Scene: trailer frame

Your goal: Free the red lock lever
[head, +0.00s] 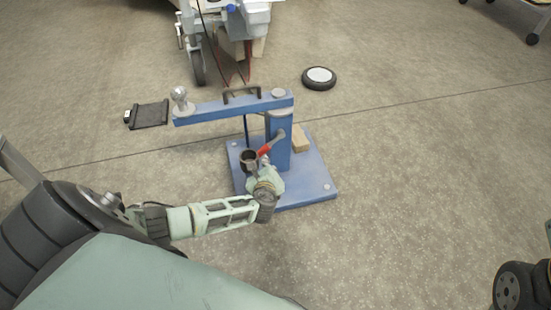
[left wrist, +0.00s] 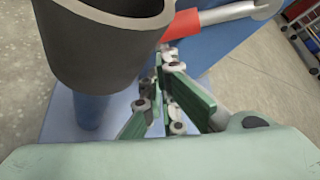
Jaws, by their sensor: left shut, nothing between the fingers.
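The red lock lever (head: 264,151) has a red band and a grey end and slants up against the blue post (head: 279,140) of the stand. In the left wrist view the red part of the lever (left wrist: 208,17) crosses the top, just beyond the fingertips. My left gripper (head: 267,166) is at the stand, just below the lever. Its green fingers (left wrist: 160,75) are shut with nothing between them; whether they touch the lever is unclear. A dark open cup (head: 249,158) sits beside the lever and looms close in the left wrist view (left wrist: 105,45). My right gripper is not in view.
The blue base plate (head: 312,188) lies on the floor, with a wooden block (head: 300,139) beside the post. A blue beam (head: 225,108) with a ball hitch (head: 180,95) extends left above.

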